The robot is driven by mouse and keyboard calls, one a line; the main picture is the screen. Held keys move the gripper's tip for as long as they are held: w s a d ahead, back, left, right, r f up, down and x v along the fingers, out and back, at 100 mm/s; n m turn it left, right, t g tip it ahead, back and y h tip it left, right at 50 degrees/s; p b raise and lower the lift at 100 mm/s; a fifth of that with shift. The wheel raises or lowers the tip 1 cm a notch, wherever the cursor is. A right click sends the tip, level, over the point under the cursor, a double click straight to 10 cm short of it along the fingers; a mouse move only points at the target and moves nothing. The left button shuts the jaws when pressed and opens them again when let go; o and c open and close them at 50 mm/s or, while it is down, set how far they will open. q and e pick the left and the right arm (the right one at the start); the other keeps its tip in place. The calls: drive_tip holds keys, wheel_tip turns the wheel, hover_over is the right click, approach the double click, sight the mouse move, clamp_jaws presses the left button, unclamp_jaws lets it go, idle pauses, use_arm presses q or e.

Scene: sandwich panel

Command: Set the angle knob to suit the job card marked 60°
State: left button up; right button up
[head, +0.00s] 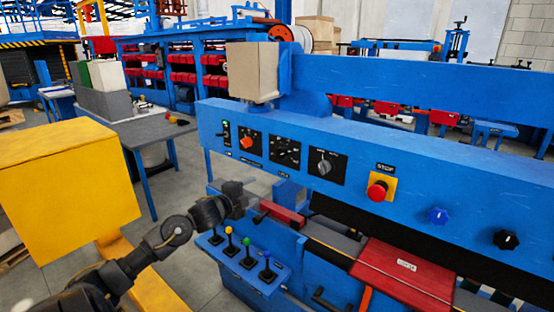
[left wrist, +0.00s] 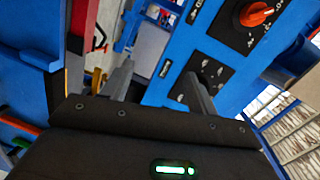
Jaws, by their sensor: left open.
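A blue panel (head: 350,150) carries a row of controls with labels too small to read, so I cannot tell which is the angle knob. An orange knob (head: 246,142), a black dial plate (head: 284,151) and a grey knob (head: 324,166) sit on it. My left gripper (head: 248,190) is open in front of and below the dials. In the left wrist view its fingers (left wrist: 160,70) are apart with nothing between them; one partly covers a dial plate (left wrist: 208,72), and the orange knob (left wrist: 257,14) shows beyond. I cannot make out a job card marked 60°.
A red-and-yellow stop button (head: 377,191), a blue knob (head: 437,215) and a black knob (head: 506,239) sit further right. Levers with coloured tops (head: 247,241) stand below my left gripper. A red block (head: 405,272) bears a small white label. A yellow box (head: 65,185) stands left.

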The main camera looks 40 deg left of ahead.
sight(280, 154)
use_arm(q)
drive_tip(key=d+r+m+t+h, duration=0.1)
drive_tip(key=d+r+m+t, duration=0.2)
drive_tip(key=r, duration=0.7)
drive_tip(key=shift+g, duration=0.7)
drive_tip(key=w+p, duration=0.1)
drive_tip(key=w, duration=0.3)
drive_tip(key=w+p, duration=0.2)
drive_tip(key=w, duration=0.2)
drive_tip(key=shift+w+r, duration=0.2)
drive_tip(key=shift+w, duration=0.1)
drive_tip(key=shift+w+f, duration=0.1)
drive_tip(key=shift+w, duration=0.6)
drive_tip(key=shift+c, duration=0.3)
drive_tip(key=c, duration=0.9)
drive_tip(key=shift+c, duration=0.2)
